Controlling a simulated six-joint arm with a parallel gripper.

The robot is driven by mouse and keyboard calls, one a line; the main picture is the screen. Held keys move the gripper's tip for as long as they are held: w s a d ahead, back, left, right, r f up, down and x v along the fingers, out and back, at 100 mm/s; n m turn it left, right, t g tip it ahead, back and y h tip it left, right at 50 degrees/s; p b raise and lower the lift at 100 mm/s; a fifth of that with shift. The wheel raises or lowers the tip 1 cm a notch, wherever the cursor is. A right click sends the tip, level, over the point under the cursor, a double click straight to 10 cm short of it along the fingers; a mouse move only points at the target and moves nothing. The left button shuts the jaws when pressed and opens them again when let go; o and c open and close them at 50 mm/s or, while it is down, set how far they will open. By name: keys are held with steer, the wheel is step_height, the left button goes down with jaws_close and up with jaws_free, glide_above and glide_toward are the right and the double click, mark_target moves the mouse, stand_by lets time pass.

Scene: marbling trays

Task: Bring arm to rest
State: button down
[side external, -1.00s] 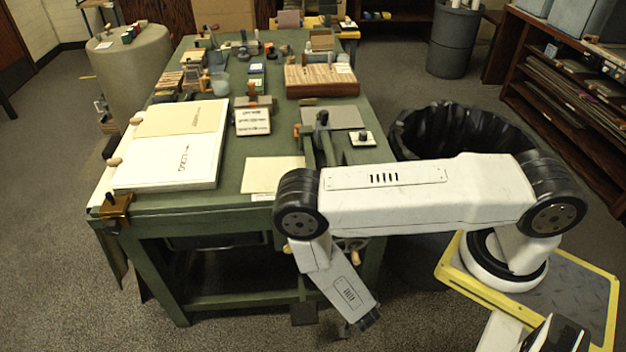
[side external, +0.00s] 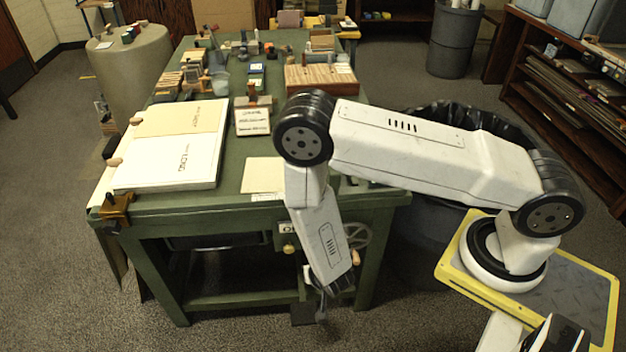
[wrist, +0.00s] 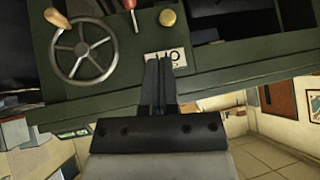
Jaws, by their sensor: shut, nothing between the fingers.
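My gripper (wrist: 160,88) points at the front of the green workbench in the wrist view, its two dark fingers together with nothing between them. In the side view my gripper (side external: 325,298) hangs low in front of the bench, below the tabletop, dark and small. My arm bends down at the elbow near the bench's front right corner. The green workbench (side external: 190,214) stands to the left of my base.
The bench front carries a handwheel (wrist: 82,50), a yellow knob (wrist: 167,17) and a white label (wrist: 166,58). A large white board (side external: 165,165), a wooden block (side external: 320,80) and small tools lie on top. A black-lined bin (side external: 470,112) stands behind my arm.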

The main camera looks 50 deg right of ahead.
steer(key=w+r+n+g+y, duration=0.3)
steer(key=r+y, duration=0.1)
steer(key=r, duration=1.2)
steer(key=s+d+r+n+g, duration=0.1)
steer(key=s+d+r+n, duration=0.1)
steer(key=r, duration=0.4)
steer(key=s+d+r+n, duration=0.2)
steer(key=s+d+r, duration=0.2)
steer(key=s+r, duration=0.2)
steer(key=shift+d+r+n+g, duration=0.3)
steer(key=shift+d+r+g, duration=0.1)
